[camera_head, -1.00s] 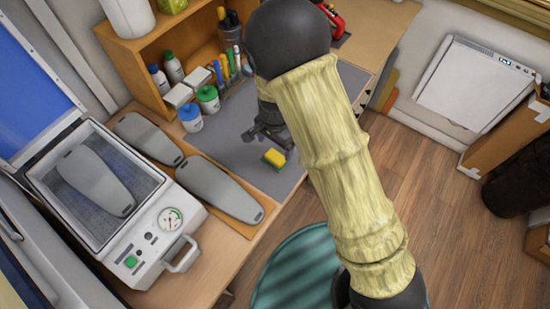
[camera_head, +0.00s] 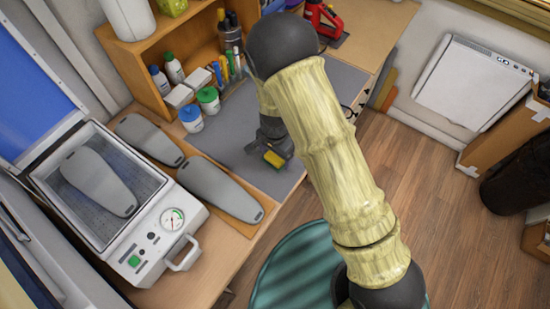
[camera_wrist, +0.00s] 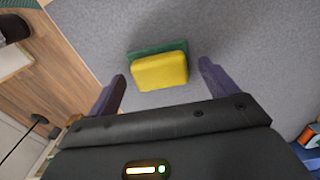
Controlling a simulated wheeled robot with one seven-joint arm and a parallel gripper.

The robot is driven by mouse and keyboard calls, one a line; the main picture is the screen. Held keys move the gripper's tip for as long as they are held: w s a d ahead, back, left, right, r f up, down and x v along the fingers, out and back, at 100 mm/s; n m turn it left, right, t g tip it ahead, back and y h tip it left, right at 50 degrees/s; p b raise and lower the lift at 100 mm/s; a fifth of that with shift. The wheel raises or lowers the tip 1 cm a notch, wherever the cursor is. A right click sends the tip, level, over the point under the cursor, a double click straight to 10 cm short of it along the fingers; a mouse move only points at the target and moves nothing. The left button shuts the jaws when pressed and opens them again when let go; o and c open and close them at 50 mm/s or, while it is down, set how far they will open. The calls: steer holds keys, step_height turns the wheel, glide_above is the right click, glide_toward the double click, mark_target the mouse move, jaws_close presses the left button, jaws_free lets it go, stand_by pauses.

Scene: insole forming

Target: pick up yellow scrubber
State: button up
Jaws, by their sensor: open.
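The yellow scrubber (camera_head: 274,159) is a small yellow block with a green layer, lying on the grey mat (camera_head: 232,148) near its front edge. In the wrist view the yellow scrubber (camera_wrist: 160,71) sits between the fingers, close to their tips, with its green side on the far edge. My gripper (camera_head: 266,153) is low over the mat at the scrubber. In the wrist view my gripper (camera_wrist: 161,80) is open, with a finger on either side of the scrubber and a gap visible at both sides. Part of the scrubber is hidden by the gripper in the head view.
Two grey insole forms (camera_head: 221,188) lie left of the mat. A vacuum box (camera_head: 110,225) with a handle stands at the left. White jars with blue and green lids (camera_head: 191,118) stand behind, before a wooden shelf (camera_head: 125,70). The mat around the scrubber is clear.

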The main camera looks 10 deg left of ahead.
mark_target(275, 157)
steer(key=c, duration=1.1)
steer(key=shift+o, duration=0.2)
step_height(275, 157, up, 10)
steer(key=b, duration=0.1)
steer(key=shift+b, duration=0.4)
